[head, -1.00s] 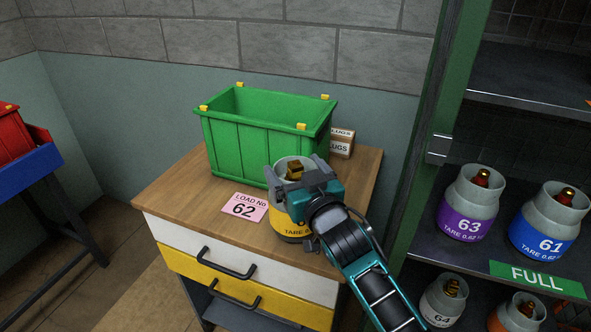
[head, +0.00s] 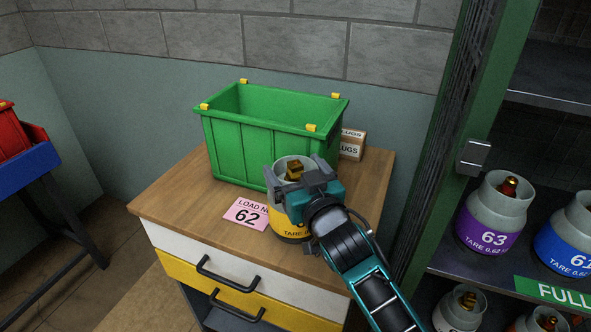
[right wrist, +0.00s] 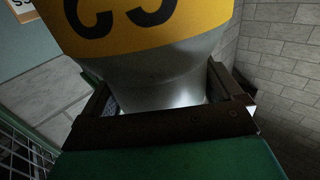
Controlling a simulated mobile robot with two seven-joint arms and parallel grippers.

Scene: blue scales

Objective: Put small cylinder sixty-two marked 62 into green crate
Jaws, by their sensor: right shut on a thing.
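The small cylinder (head: 290,220) is grey with a yellow label and an amber valve on top. It is upright over the wooden cabinet top, in front of the green crate (head: 230,150). My right gripper (head: 296,184) is shut on its upper part; the label is partly hidden behind the gripper. In the right wrist view the cylinder (right wrist: 150,65) sits between the fingers, with large upside-down digits cut off by the frame edge. I cannot tell whether its base touches the wood. The crate is open-topped with yellow corners, and its visible inside is empty. My left gripper is out of view.
A pink card reading LOAD No 62 (head: 246,213) lies left of the cylinder. A cardboard box (head: 351,146) stands behind the crate's right side. Shelves at right hold cylinder 63 (head: 494,214) and others. A red bin (head: 10,133) is at far left.

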